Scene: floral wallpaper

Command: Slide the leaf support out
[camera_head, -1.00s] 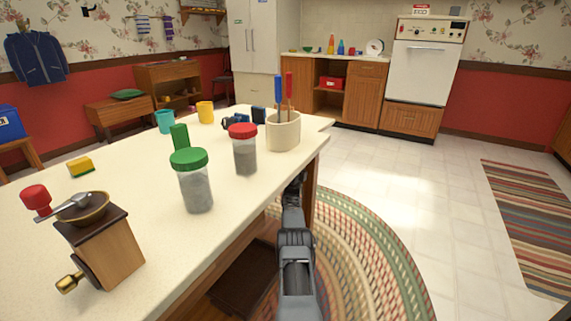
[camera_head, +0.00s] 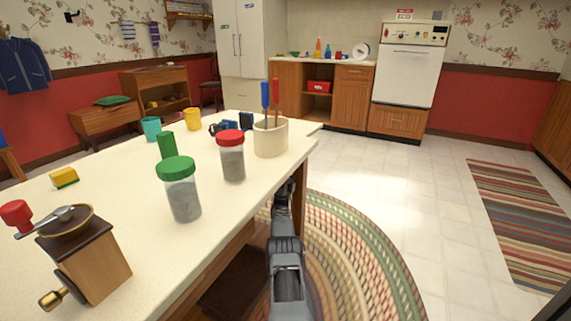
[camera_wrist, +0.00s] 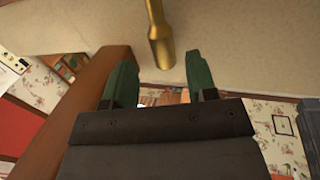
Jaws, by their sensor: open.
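In the wrist view, a brass-coloured rod with a thicker rounded end (camera_wrist: 160,38) stands out against the pale table surface. It may be the leaf support's pull, but I cannot tell for sure. My gripper (camera_wrist: 157,63) is open, its two green fingers apart, with the rod's end near the gap between the fingertips. I cannot tell whether they touch. In the head view my arm reaches forward beside the long edge of the cream-topped table (camera_head: 110,175). The gripper end is dark and partly hidden near the table's far corner.
A brown table leg (camera_wrist: 95,100) runs close to the left finger. On the table are a utensil crock (camera_head: 270,138), a red-lidded jar (camera_head: 232,162), a green-lidded jar (camera_head: 183,195) and a grinder (camera_head: 92,265). A braided rug (camera_head: 345,255) lies right; floor beyond is open.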

